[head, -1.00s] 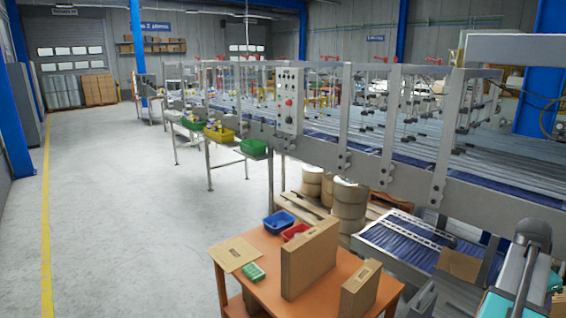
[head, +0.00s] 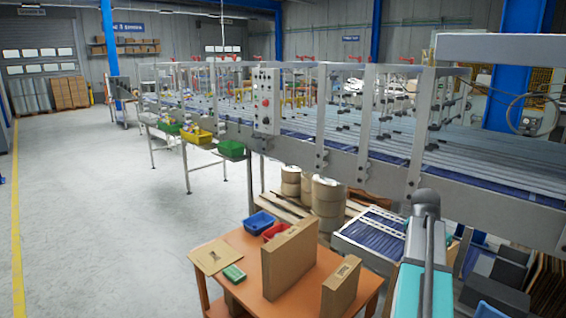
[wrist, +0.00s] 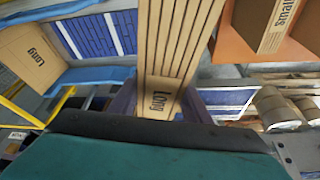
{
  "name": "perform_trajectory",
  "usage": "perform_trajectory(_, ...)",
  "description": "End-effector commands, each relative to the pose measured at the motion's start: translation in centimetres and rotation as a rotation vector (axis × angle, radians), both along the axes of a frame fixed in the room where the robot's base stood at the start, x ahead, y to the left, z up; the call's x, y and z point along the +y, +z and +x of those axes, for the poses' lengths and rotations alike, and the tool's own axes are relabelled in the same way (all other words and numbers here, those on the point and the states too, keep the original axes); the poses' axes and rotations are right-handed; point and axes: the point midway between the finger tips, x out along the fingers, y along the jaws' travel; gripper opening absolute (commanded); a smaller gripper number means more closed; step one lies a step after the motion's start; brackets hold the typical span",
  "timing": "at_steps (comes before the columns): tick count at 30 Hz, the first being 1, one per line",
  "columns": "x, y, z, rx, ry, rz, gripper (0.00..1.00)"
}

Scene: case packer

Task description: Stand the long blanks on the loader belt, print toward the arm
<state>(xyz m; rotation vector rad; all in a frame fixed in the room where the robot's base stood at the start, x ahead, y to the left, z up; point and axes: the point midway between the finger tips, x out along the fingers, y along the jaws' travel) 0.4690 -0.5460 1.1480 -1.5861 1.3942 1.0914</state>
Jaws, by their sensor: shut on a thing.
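In the wrist view my gripper (wrist: 156,103) is shut on a bundle of long blanks (wrist: 178,40). The brown cardboard shows several parallel edges and a face printed "Long" close to the jaws. Another brown blank printed "Long" (wrist: 28,58) stands at the left of the wrist view, beside the blue slatted loader belt (wrist: 100,36); whether it touches the belt is unclear. In the head view the loader belt (head: 368,236) lies right of the orange table, partly covered by my arm. My gripper and the held blanks are hidden in the head view.
The machine frame (head: 390,180) runs behind. Floor at left is clear.

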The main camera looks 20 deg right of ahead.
Motion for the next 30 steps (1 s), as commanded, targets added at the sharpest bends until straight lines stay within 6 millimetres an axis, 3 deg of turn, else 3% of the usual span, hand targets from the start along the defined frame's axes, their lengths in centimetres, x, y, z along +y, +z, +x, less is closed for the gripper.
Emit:
perform_trajectory(3, 2.4, 0.4, 2.6, 0.0, 0.079, 0.0, 0.0)
perform_trajectory(15, 10.6, 1.1, 10.0, -0.001, 0.332, 0.005, 0.0)
perform_trajectory(30, 20.0, 2.0, 16.0, -0.003, 0.594, 0.004, 0.0)
